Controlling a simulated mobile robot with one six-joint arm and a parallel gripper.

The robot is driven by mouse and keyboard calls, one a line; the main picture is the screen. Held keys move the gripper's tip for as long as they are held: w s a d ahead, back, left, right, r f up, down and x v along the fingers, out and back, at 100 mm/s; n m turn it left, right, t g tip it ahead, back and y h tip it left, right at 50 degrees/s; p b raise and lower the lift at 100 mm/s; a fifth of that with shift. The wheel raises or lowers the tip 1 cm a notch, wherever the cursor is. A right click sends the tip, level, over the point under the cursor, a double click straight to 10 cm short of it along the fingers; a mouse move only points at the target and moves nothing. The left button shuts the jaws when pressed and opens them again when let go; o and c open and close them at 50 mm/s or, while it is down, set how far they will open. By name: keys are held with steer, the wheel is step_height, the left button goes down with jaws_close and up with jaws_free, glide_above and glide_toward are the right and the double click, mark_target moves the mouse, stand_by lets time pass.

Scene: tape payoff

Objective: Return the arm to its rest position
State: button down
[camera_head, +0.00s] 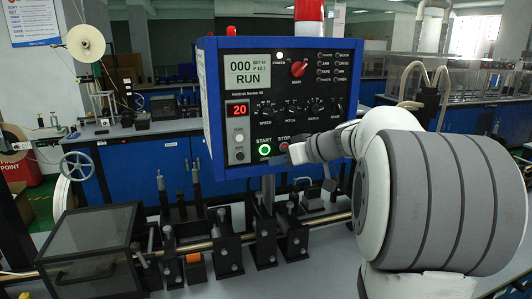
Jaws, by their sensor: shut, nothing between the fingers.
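My gripper (283,158) is small in the picture, just in front of the lower part of the blue control panel (203,95). Its fingers point left, a little right of and below the green-lit START button (265,150). The fingers look closed and hold nothing. I cannot tell whether they touch the panel. The red stop button (283,147) is partly hidden behind the gripper. The panel display (247,72) reads "000" and "RUN". My white and grey arm fills the right side and hides what lies behind it.
Below the panel, a metal rod line with black clamps (228,240) runs across the grey table. A dark clear-lidded box (95,232) stands at the left. A tape reel (86,43) and a handwheel (77,166) are behind it. Blue workbenches stand farther back.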

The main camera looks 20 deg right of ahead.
stand_by(0.4)
steer(key=s+a+f+m+g+h, duration=0.2)
steer(key=s+a+f+g, duration=0.2)
steer(key=s+a+f, duration=0.45)
steer(key=s+f+m+g+h, duration=0.1)
steer(key=s+f, duration=0.3)
steer(key=s, duration=0.6)
steer(key=s+a+f+m+g+h, duration=0.1)
steer(key=s+f+h, duration=0.3)
steer(key=s, duration=0.5)
steer(key=shift+s+m+g+h, duration=0.3)
steer(key=shift+s+m+g, duration=0.1)
steer(key=shift+g, duration=0.1)
